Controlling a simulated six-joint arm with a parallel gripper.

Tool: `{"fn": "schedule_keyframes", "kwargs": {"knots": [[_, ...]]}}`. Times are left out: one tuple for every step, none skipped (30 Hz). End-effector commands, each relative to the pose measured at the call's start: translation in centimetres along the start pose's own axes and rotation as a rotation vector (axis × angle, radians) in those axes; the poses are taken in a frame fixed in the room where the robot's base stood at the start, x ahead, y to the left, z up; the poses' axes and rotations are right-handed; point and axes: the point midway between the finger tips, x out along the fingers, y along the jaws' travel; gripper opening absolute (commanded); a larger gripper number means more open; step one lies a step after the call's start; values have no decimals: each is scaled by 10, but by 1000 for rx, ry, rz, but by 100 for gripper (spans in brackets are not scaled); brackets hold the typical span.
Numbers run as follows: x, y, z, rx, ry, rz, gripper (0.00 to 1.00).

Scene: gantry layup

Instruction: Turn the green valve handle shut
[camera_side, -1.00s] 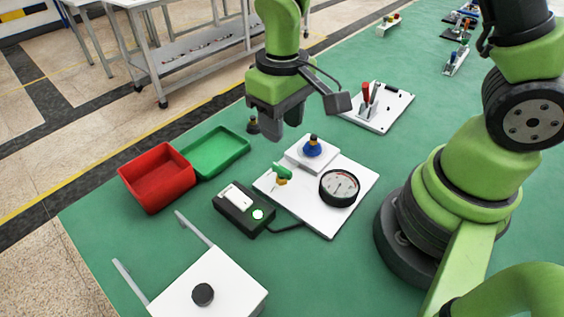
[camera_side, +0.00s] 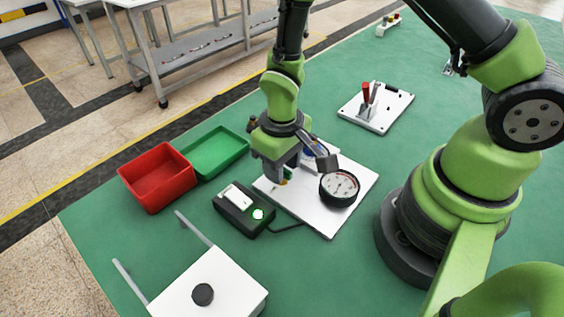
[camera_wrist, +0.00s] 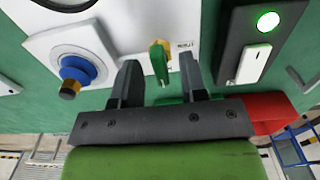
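The green valve handle (camera_wrist: 160,60) with its yellow body stands on a white panel (camera_wrist: 122,15). In the wrist view it shows between the two fingertips, with a gap on each side, its length running roughly along the fingers. My gripper (camera_wrist: 160,62) is open and empty, pointing at the panel. In the side view my gripper (camera_side: 277,176) is low over the panel's left part and hides most of the valve; only a small yellow and green bit shows beside the fingers. I cannot tell the exact height of the fingertips over the handle.
On the panel are a round gauge (camera_side: 339,188) and a blue knob (camera_wrist: 77,69). A black box (camera_side: 243,210) with a lit green button stands close to the left. A red bin (camera_side: 157,178) and a green tray (camera_side: 216,150) lie behind it. A lever plate (camera_side: 378,108) is farther back.

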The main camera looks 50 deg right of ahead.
Motion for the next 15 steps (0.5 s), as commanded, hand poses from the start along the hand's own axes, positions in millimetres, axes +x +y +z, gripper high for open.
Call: {"fn": "schedule_keyframes", "kwargs": {"knots": [[0, 0, 0, 0, 0, 0, 39], [0, 0, 0, 0, 0, 0, 32], [0, 0, 0, 0, 0, 0, 23], [0, 0, 0, 0, 0, 0, 16], [0, 0, 0, 0, 0, 0, 10], [0, 0, 0, 0, 0, 0, 0], [0, 0, 0, 0, 0, 0, 0], [0, 0, 0, 0, 0, 0, 0], [0, 0, 0, 0, 0, 0, 0], [0, 0, 0, 0, 0, 0, 0], [0, 0, 0, 0, 0, 0, 0], [0, 0, 0, -1, 0, 0, 0], [0, 0, 0, -3, 0, 0, 0], [0, 0, 0, -6, 0, 0, 0], [0, 0, 0, -13, -1, 0, 0]]}}
